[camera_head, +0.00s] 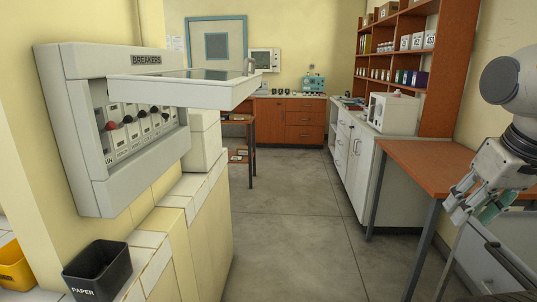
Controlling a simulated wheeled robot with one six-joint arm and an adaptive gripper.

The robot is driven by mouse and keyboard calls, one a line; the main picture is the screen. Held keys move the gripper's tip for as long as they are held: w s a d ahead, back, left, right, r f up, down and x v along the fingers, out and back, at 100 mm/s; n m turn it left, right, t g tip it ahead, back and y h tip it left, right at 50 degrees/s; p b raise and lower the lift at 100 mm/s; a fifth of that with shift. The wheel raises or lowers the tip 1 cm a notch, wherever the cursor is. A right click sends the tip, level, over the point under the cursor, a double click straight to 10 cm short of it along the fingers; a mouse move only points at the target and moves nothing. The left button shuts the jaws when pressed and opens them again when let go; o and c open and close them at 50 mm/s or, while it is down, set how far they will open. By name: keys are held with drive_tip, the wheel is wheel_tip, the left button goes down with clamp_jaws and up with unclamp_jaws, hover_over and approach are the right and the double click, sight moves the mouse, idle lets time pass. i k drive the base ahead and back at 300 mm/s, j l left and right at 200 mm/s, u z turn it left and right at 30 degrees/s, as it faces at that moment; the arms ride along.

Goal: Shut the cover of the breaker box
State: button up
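The breaker box (75,135) is a light grey box on the yellow wall at the left, with a "BREAKERS" label on top. A row of breaker switches (140,128) with red and dark knobs shows inside. My gripper (468,207) is at the right edge of the view, well apart from the box and cover. Its fingers look spread, with nothing clearly held.
A black "PAPER" bin (97,269) and a yellow bin (14,265) stand below the box. A tiled ledge (192,188) runs under it. An orange-topped table (425,163) is at the right near my arm. The grey floor (290,230) between is clear.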

sight(223, 90)
drive_tip(key=i+j+u, duration=0.2)
drive_tip(key=i+u, duration=0.65)
drive_tip(key=k+j+z, duration=0.25)
drive_tip(key=z, duration=0.15)
